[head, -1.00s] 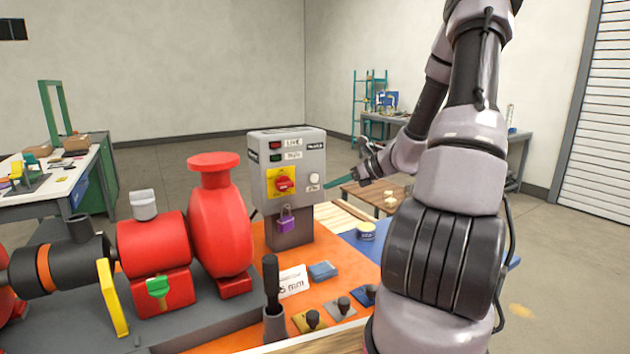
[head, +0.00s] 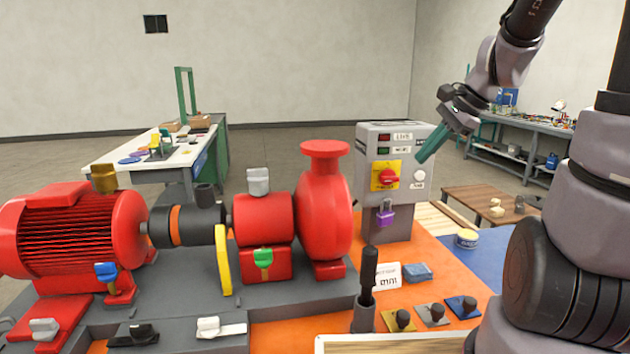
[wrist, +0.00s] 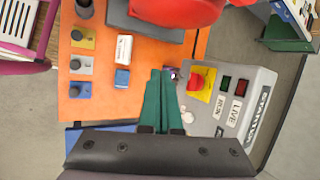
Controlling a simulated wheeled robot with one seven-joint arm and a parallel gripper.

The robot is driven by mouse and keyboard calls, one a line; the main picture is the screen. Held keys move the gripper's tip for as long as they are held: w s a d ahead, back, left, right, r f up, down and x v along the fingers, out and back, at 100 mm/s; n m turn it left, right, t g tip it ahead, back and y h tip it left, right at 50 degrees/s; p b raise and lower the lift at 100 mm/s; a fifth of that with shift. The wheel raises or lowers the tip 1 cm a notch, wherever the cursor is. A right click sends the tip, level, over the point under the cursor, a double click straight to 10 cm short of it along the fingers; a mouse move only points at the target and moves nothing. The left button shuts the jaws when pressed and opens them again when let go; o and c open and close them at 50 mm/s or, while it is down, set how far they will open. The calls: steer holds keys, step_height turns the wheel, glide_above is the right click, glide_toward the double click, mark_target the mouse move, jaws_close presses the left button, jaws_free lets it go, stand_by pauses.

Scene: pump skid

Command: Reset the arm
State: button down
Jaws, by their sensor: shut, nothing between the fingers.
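My gripper (head: 432,143) is in front of the upper right part of the grey control box (head: 367,157) in the head view. Its green fingers are together with nothing between them; they also show in the wrist view (wrist: 161,80). The box carries a red rotary switch on a yellow plate (head: 386,176) and a purple padlock (head: 385,212) hanging below it. In the wrist view the red switch (wrist: 196,81) lies just right of the fingertips. I cannot tell whether the fingers touch the box. My arm comes down from the upper right.
A red pump (head: 325,215) and red motor (head: 70,235) stand left of the box. Knobbed plates (head: 434,314), a blue block (head: 417,272) and a black-handled tool (head: 369,270) sit on the orange mat. A round tin (head: 466,239) stands right of the box. Open floor lies behind.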

steer(key=s+r+n+t+h, duration=0.3)
steer(key=s+r+n, duration=0.6)
steer(key=s, duration=0.3)
steer(key=shift+s+d+r+n, duration=0.15)
steer(key=shift+s+r+n, duration=0.1)
steer(key=shift+s+n, duration=0.15)
